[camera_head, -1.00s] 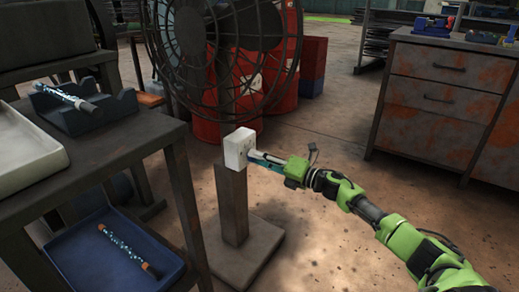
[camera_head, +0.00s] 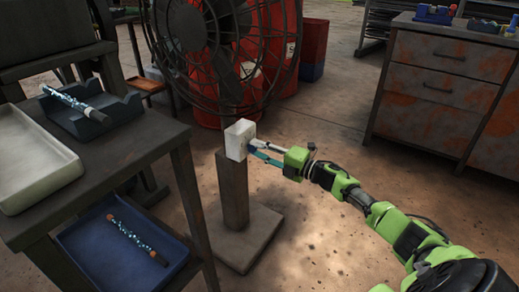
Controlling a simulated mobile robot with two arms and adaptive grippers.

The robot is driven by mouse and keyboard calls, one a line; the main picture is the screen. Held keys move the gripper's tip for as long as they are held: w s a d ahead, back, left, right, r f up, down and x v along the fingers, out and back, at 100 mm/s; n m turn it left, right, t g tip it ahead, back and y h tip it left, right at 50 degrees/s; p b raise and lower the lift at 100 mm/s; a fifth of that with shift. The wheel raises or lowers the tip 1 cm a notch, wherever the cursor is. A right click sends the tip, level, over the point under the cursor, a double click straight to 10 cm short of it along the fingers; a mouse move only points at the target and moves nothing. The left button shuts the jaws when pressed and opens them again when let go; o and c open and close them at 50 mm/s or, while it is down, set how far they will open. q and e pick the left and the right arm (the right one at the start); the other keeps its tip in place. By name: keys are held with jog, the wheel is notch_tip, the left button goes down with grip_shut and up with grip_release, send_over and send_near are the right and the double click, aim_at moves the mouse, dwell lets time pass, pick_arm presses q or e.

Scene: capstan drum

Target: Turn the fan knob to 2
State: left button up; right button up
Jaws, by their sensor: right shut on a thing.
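The white control box (camera_head: 239,136) stands on top of a post with a square base, in front of the large dark fan (camera_head: 208,40). My right gripper (camera_head: 253,149) reaches in from the right, with its fingertips at the right side of the box. It is shut on the fan knob there. The knob itself is hidden by the fingers, and I cannot read its setting or any marks. My left gripper is not in view.
A dark table (camera_head: 150,140) at left bears a white tray (camera_head: 35,160) and a dark holder with a patterned rod. A blue tray (camera_head: 95,255) sits on its lower shelf. Red barrels stand behind the fan. A rusty drawer cabinet (camera_head: 440,95) is at right.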

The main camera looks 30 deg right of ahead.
jog(key=shift+d, duration=0.1)
jog(key=o, duration=1.1)
jog(key=shift+s+d+f, duration=0.1)
jog(key=shift+s+d, duration=0.05)
jog(key=shift+s, duration=0.4)
jog(key=v, duration=1)
jog(key=shift+s+d, duration=0.15)
jog(key=shift+s, duration=0.25)
